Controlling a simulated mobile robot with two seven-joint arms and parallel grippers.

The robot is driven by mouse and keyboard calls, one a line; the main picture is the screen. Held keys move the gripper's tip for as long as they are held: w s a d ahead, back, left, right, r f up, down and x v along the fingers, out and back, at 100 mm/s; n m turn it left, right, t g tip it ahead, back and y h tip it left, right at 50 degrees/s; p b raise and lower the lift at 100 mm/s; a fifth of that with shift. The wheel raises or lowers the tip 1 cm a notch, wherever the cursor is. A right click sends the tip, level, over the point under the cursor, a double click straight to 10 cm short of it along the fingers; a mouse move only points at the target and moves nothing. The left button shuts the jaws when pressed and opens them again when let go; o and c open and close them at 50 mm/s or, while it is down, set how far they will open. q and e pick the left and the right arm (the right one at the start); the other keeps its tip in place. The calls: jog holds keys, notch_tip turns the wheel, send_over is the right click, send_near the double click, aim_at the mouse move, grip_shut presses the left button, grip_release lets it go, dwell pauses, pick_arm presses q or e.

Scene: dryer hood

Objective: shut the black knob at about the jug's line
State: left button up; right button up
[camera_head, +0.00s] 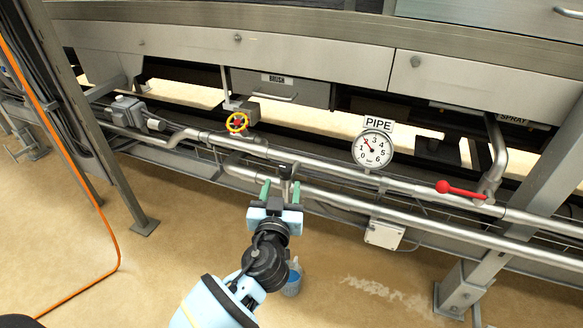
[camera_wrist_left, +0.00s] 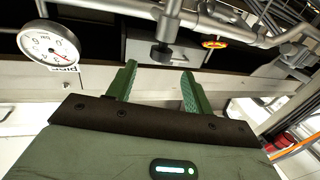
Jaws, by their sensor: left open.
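The black knob (camera_head: 286,166) sits on a short stub at the pipe, a little beyond my left gripper (camera_head: 281,190) in the head view. In the left wrist view the dark knob (camera_wrist_left: 162,53) shows just past the fingertips, roughly between them. My left gripper (camera_wrist_left: 158,73) is open, its green fingers apart and nothing between them. Whether a finger touches the stub cannot be told. The blue jug (camera_head: 292,282) stands on the floor below, partly hidden by my left arm. My right gripper is not in view.
Two long grey pipes (camera_head: 420,219) run across. A yellow and red handwheel (camera_head: 237,123) is left, a PIPE gauge (camera_head: 372,150) right, and a red lever (camera_head: 460,190) farther right. An orange hose (camera_head: 117,240) lies left. Open floor lies in front.

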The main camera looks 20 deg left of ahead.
aim_at(284, 173)
pick_arm(q)
jog(key=shift+b+x, duration=0.55)
jog(key=shift+x, duration=3.3)
jog(key=shift+c, duration=0.2)
